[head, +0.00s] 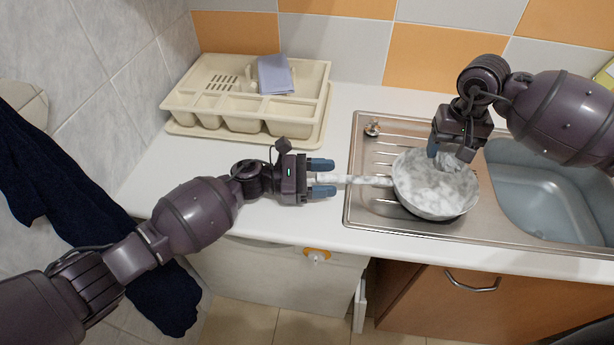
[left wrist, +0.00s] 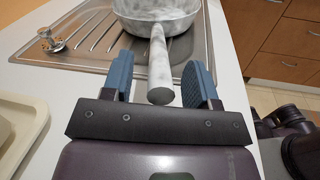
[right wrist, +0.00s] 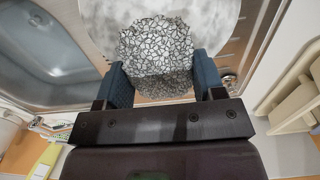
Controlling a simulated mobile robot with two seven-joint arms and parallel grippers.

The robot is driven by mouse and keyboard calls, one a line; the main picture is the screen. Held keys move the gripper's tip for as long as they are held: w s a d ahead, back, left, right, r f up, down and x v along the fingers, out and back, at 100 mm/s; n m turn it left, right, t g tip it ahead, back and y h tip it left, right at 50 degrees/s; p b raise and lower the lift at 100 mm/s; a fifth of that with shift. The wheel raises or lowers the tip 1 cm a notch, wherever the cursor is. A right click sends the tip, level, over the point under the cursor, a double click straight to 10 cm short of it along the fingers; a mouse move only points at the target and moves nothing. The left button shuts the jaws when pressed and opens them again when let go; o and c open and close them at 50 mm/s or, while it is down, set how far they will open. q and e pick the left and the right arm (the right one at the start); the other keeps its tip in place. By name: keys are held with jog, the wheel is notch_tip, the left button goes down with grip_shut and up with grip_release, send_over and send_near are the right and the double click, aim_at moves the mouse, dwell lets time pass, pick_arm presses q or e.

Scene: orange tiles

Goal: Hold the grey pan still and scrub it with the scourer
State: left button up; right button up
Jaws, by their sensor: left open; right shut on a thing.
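The grey pan (head: 436,196) has a mottled grey-white surface and sits on the steel drainboard, its handle (head: 355,180) pointing left over the counter. My left gripper (head: 322,178) is open, with its fingers on either side of the handle's end. In the left wrist view the handle (left wrist: 159,70) lies between the spread fingers, with gaps on both sides. My right gripper (right wrist: 159,85) is shut on the scourer (right wrist: 156,50), a wiry mesh pad, over the pan. The scourer (head: 449,162) appears at the pan's back inner side in the head view; whether it touches the pan is unclear.
A beige cutlery tray (head: 215,113) with a lilac cloth (head: 274,75) stands at the back left of the counter. A sink basin (head: 545,195) is right of the pan. A drain plug (head: 373,128) lies behind the handle. A dark towel (head: 75,215) hangs at left.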

pick_arm(q)
jog(key=shift+d, duration=0.6)
jog(key=shift+c, duration=0.3)
grip_shut()
dwell(1.5)
